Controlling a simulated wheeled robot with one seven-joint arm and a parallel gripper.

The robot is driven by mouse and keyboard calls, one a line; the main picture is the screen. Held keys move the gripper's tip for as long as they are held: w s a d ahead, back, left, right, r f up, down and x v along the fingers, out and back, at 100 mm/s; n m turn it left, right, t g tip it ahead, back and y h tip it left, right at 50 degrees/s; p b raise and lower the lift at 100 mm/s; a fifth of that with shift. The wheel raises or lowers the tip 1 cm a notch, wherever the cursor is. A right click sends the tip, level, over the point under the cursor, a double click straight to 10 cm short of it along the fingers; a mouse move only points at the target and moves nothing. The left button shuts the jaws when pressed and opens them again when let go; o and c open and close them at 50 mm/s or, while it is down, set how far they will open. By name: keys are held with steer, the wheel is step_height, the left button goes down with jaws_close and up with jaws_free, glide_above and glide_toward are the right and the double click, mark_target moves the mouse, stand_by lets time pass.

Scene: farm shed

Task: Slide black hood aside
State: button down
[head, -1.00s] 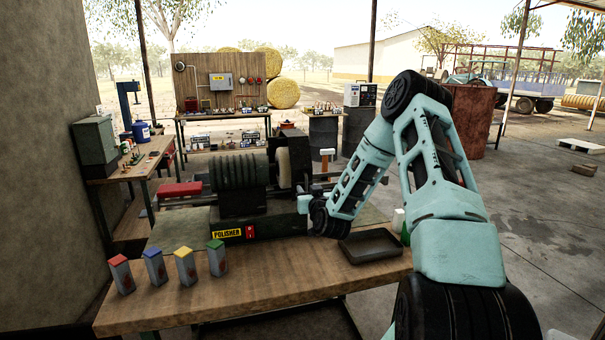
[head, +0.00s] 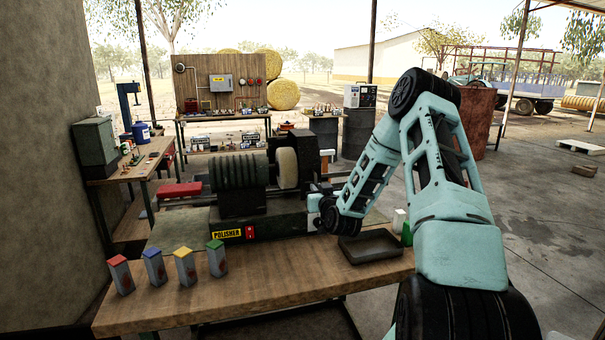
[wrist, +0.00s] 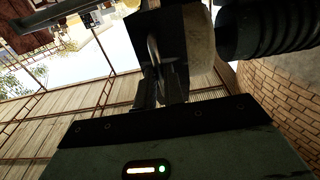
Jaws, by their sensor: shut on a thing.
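The black hood (head: 303,152) stands on the polisher (head: 265,222), just right of a pale buffing wheel (head: 287,168). Much of the wheel's face shows. In the wrist view the hood (wrist: 183,38) is a dark plate beside the pale wheel (wrist: 201,45). My gripper (head: 318,190) is at the hood's lower right side, in front of the machine's right end. In the wrist view my gripper (wrist: 165,85) is shut at the hood's dark edge. The exact contact is dark and partly hidden.
A ribbed dark drum (head: 238,172) is left of the wheel. A dark tray (head: 370,246) lies below my wrist on the bench (head: 250,290). Several coloured-top cartons (head: 184,267) stand at the bench's front left. A green bottle (head: 405,232) is at the right edge.

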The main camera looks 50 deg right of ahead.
steer(key=s+d+b, duration=0.2)
steer(key=s+d, duration=0.4)
steer(key=d, duration=0.4)
steer(key=shift+s, duration=0.15)
stand_by(0.4)
steer(key=shift+d, duration=0.1)
steer(key=c, duration=1.4)
jaws_free()
steer(key=shift+s, duration=0.1)
steer(key=b+v, duration=0.2)
steer(key=v, duration=0.7)
